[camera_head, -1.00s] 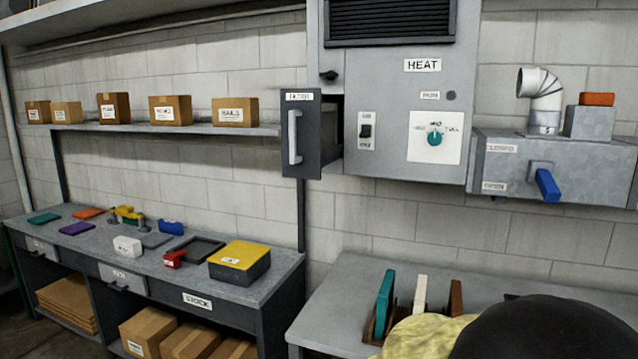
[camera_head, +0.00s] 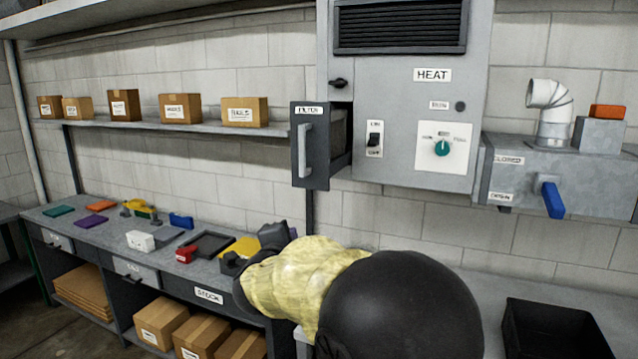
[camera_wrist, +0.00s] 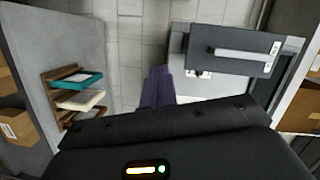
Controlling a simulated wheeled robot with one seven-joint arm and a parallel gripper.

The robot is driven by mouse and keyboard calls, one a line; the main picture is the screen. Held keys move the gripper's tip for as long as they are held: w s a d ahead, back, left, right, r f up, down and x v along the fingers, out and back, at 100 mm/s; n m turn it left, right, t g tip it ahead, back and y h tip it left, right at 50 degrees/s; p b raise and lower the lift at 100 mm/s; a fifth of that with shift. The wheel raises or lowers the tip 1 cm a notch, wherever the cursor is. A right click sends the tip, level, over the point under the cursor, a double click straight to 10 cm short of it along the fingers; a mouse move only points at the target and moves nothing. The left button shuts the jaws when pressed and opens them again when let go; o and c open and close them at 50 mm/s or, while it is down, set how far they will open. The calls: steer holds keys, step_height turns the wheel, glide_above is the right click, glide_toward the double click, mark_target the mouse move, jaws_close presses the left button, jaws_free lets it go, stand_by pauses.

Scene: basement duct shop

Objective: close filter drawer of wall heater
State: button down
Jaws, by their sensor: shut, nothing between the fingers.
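The wall heater (camera_head: 400,120) hangs on the block wall. Its dark filter drawer (camera_head: 313,170), labelled FILTER with a pale vertical handle (camera_head: 305,150), stands pulled out at the heater's lower left, with a gap behind its front. The drawer front (camera_wrist: 228,58) and its handle (camera_wrist: 228,54) also show in the wrist view, at the upper right. My gripper (camera_wrist: 157,85) is shut and empty, apart from the drawer and to its left in that view. In the head view my arm is below the drawer, and the fingertips cannot be made out clearly.
A shelf (camera_head: 180,127) with several cardboard boxes runs left of the drawer. A cluttered workbench (camera_head: 105,240) stands below it. A black bin (camera_head: 550,330) is at the lower right.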

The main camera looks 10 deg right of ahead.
mark_target(324, 190)
steer(key=r+m+h, duration=0.1)
steer(key=m, duration=0.1)
steer(key=r+m+h, duration=0.1)
steer(key=r+m, duration=0.1)
steer(key=s+r+m+g+h, duration=0.1)
steer(key=r+m+h, duration=0.1)
steer(key=shift+d+p, duration=0.2)
steer(key=shift+p, duration=0.2)
steer(key=shift+w+r, duration=0.1)
steer(key=p+x, duration=0.7)
steer(key=x, duration=0.5)
steer(key=shift+w+d+r, duration=0.1)
steer(key=shift+w+d, duration=0.15)
steer(key=shift+d, duration=0.1)
steer(key=shift+w+d, duration=0.3)
steer(key=shift+w, duration=0.15)
